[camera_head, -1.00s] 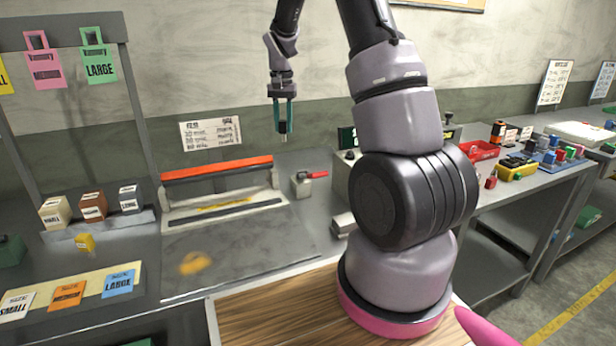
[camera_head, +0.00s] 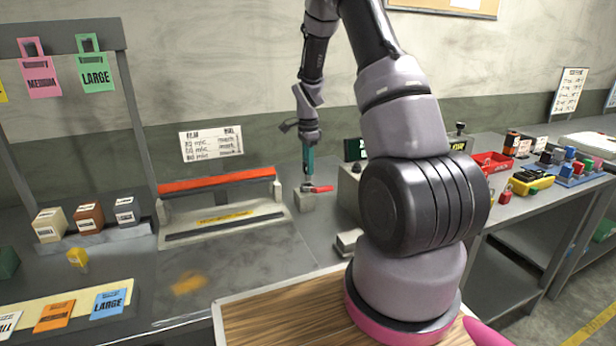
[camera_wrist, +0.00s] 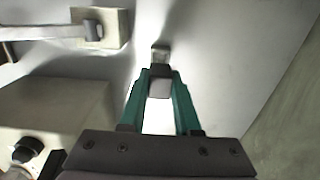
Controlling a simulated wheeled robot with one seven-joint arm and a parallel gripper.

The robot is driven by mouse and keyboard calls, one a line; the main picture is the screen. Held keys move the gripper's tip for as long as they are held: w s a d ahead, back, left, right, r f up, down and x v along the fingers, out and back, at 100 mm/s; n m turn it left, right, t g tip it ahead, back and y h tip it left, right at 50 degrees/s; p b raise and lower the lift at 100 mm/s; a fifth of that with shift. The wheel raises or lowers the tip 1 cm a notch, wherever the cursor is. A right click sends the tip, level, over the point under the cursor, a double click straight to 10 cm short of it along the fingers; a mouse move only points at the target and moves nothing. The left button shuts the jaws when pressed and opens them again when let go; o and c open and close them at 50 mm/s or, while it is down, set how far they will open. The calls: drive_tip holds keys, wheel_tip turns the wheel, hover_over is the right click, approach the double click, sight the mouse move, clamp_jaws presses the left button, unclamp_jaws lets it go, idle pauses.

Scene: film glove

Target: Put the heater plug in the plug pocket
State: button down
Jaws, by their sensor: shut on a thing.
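My gripper (camera_head: 308,178) points down over the worktop at the back, just behind or above a small grey block with a red handle (camera_head: 321,188). Its teal fingers also show in the wrist view (camera_wrist: 160,90). They are shut on a small grey piece, which looks like the heater plug (camera_wrist: 160,84). A paler small tip shows just beyond it; I cannot tell whether it belongs to the plug. In the head view the plug is too small or hidden to make out. I cannot identify the plug pocket for sure, nor tell whether the plug touches anything.
The sealer with an orange-red bar (camera_head: 218,181) stands left of my gripper. A grey box (camera_head: 347,187) stands right, partly behind my arm; a box with a black knob (camera_wrist: 28,149) shows in the wrist view. A pale block with a bar (camera_wrist: 101,28) lies upper left there.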

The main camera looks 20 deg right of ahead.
drive_tip(key=shift+f, duration=1.75)
drive_tip(key=shift+f, duration=0.1)
drive_tip(key=c, duration=0.6)
unclamp_jaws()
drive_tip(key=shift+a, duration=0.1)
